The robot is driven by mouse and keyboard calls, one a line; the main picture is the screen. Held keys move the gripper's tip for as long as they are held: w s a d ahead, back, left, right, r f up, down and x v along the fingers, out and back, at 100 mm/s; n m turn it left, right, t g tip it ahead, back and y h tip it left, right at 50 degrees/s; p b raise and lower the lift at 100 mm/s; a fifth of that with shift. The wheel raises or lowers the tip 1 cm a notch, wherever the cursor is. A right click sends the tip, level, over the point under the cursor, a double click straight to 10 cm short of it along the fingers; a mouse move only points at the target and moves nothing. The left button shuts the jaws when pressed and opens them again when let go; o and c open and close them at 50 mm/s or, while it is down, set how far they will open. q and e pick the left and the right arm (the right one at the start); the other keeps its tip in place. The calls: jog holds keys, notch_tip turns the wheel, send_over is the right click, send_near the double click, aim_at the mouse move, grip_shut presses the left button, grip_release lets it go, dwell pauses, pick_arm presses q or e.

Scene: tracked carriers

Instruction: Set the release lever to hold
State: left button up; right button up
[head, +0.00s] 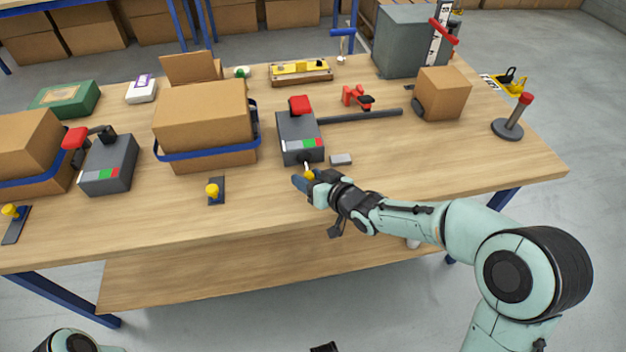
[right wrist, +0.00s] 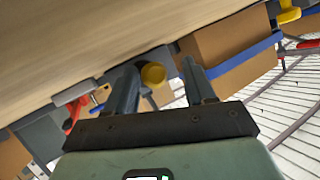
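A yellow-knobbed lever (head: 309,174) stands at the front of a grey device (head: 299,138) with a red top and a white, green and red strip. My right gripper (head: 303,181) is at this knob and partly hides the lever's base. In the right wrist view the yellow knob (right wrist: 153,74) shows between the two fingers of my right gripper (right wrist: 159,66), nearer the left finger, with a gap to the right one. The fingers are apart. Similar yellow-knobbed levers stand on dark plates in the middle (head: 212,190) and at far left (head: 12,211). My left gripper is out of view.
A strapped cardboard box (head: 205,115) stands left of the grey device. A second grey device (head: 108,165) is farther left.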

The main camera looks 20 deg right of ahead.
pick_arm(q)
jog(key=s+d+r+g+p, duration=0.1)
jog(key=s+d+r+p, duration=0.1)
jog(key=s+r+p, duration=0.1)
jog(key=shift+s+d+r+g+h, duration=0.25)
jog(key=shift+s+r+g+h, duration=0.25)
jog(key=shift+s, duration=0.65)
pick_arm(e)
jog(key=v, duration=1.3)
jog(key=shift+s, duration=0.2)
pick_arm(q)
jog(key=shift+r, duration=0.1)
pick_arm(e)
jog(key=shift+d, duration=0.1)
